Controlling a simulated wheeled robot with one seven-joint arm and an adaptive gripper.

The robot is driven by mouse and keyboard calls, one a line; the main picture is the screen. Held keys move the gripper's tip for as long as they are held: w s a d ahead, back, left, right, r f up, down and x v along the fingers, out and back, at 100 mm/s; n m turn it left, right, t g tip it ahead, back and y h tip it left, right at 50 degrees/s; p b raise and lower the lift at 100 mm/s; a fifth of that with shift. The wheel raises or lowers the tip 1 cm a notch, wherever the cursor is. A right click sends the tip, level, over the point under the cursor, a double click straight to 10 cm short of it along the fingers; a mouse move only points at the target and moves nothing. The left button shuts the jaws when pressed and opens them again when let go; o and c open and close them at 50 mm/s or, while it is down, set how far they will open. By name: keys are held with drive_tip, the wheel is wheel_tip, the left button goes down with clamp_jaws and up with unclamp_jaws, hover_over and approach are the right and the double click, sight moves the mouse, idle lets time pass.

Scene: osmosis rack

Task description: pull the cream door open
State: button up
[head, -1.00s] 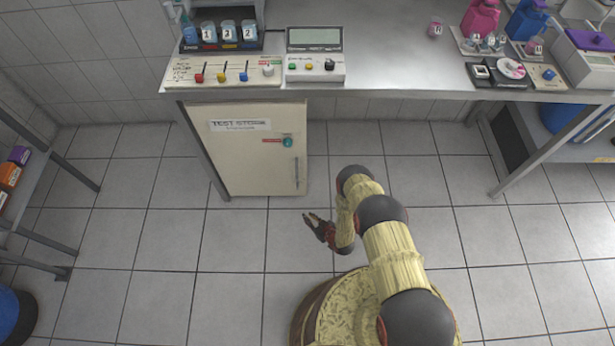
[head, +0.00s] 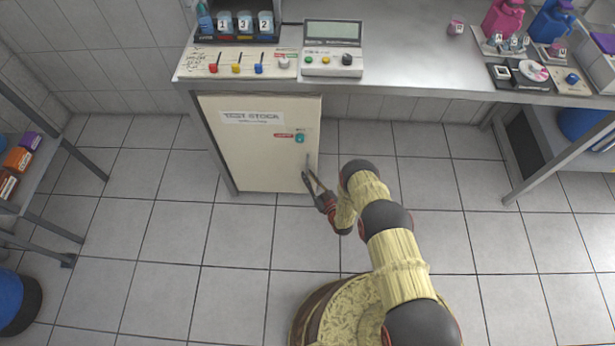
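The cream door (head: 255,165) fronts a cabinet under the bench on the left and looks shut. It has a "TEST STOCK" label (head: 251,118) at its top, a teal round knob (head: 299,138) at upper right and a thin vertical handle (head: 308,160) near its right edge. My gripper (head: 309,174) is at the lower end of the handle, with its fingers spread and pointing at the door. Whether the fingers straddle or touch the handle is too small to tell.
The bench (head: 420,60) above the door carries a slider panel (head: 238,63), a display box (head: 332,50) and bottles at right. A shelf rack (head: 40,190) stands at far left. The tiled floor (head: 200,240) before the door is clear apart from my base.

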drive_tip(key=shift+w+a, duration=0.25)
drive_tip(key=shift+w, duration=0.2)
drive_tip(key=c, duration=0.4)
idle(0.5)
